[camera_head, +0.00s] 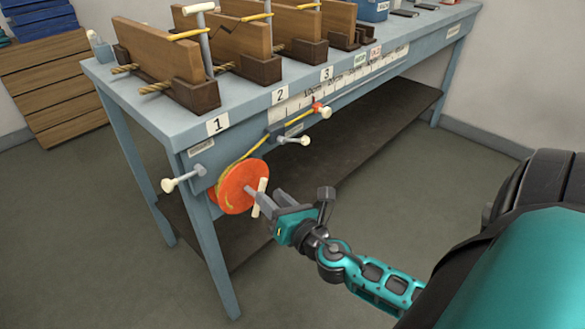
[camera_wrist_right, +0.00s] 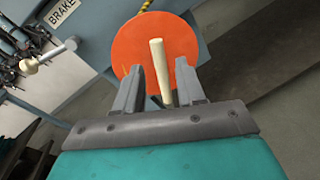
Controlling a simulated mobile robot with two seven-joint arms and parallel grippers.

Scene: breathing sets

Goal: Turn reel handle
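The orange reel (camera_head: 240,187) is mounted on the front of the blue-grey bench, with yellow rope around it. Its cream handle (camera_head: 261,197) sticks out from its face; in the right wrist view the handle (camera_wrist_right: 161,70) stands near upright between the fingers. My right gripper (camera_head: 256,193) is at the handle. In the right wrist view its two fingers (camera_wrist_right: 157,85) are apart, with a visible gap on each side of the handle. The lower end of the handle reaches down toward the palm. My left gripper is not in view.
The bench (camera_head: 233,130) carries wooden boards in brown blocks, numbered 1, 2 and 3. Cream-knobbed levers (camera_head: 183,180) stick out of its front beside the reel. A BRAKE label (camera_wrist_right: 62,12) shows in the wrist view. A dark lower shelf (camera_head: 320,150) lies beneath; the floor in front is clear.

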